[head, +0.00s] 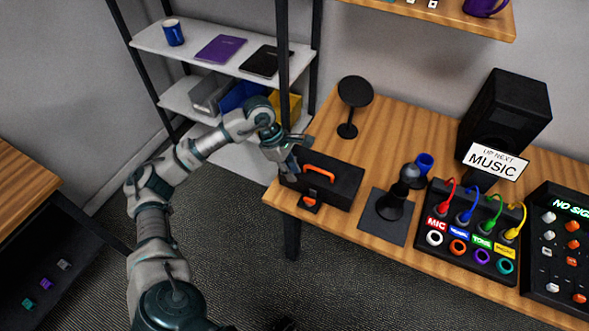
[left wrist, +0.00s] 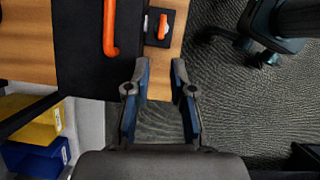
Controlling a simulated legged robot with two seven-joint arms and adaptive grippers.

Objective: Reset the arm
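My left arm reaches in from the left in the head view. Its gripper (head: 290,163) is at the left end of the wooden table (head: 420,122), beside a black case (head: 343,186) with an orange handle (head: 319,172). In the left wrist view the gripper (left wrist: 161,66) has its two fingers spread apart with nothing between them. The table edge and the dark carpet show past the fingertips. The case with its orange handle (left wrist: 110,28) also shows there, at upper left. My right gripper does not show in either view.
A shelf (head: 215,48) with a blue mug (head: 173,32) and bins stands behind my arm. On the table are a round black stand (head: 354,92), a dark joystick-like object (head: 396,196), a cable box (head: 470,235), a speaker (head: 505,112) and a control panel (head: 562,245). Carpet lies in front.

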